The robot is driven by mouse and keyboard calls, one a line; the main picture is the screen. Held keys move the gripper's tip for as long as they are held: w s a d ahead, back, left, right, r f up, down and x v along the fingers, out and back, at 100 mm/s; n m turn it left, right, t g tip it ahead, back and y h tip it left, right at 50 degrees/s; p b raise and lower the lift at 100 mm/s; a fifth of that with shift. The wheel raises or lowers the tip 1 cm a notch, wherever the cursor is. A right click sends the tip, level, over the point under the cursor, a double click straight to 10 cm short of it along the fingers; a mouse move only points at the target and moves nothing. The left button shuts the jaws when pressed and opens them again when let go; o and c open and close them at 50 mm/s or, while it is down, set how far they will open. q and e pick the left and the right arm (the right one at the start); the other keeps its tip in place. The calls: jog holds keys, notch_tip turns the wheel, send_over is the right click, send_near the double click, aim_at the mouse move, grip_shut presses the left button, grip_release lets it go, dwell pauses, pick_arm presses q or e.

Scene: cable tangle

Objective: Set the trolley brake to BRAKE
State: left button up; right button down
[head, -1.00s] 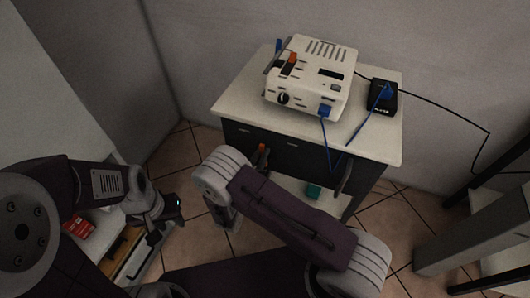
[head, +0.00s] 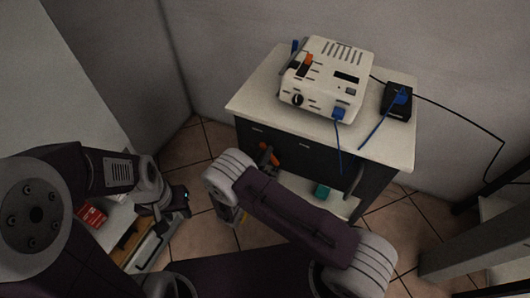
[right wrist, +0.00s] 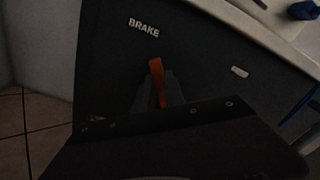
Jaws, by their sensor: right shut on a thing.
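The trolley (head: 240,101) stands against the wall with a dark front panel. An orange brake lever (head: 268,154) sticks out of that panel. In the right wrist view the lever (right wrist: 156,79) leans toward the white word BRAKE (right wrist: 144,28), its tip just below it. A second white label (right wrist: 240,72) to the right is too small to read. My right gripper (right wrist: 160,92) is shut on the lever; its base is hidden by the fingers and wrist. My left gripper (head: 182,201) is low at the left, away from the trolley; its jaws are unclear.
A white device (head: 325,80) and a black box (head: 397,104) with blue cables stand on the trolley top. A teal object (head: 321,191) lies on the lower shelf. A red item (head: 92,215) lies at the lower left. A grey frame (head: 470,245) stands at the right.

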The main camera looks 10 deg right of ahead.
dwell(0.3)
jog(key=c, duration=1.4)
grip_release()
jog(key=shift+a, duration=0.1)
jog(key=p+v, duration=0.1)
jog(key=v, duration=0.8)
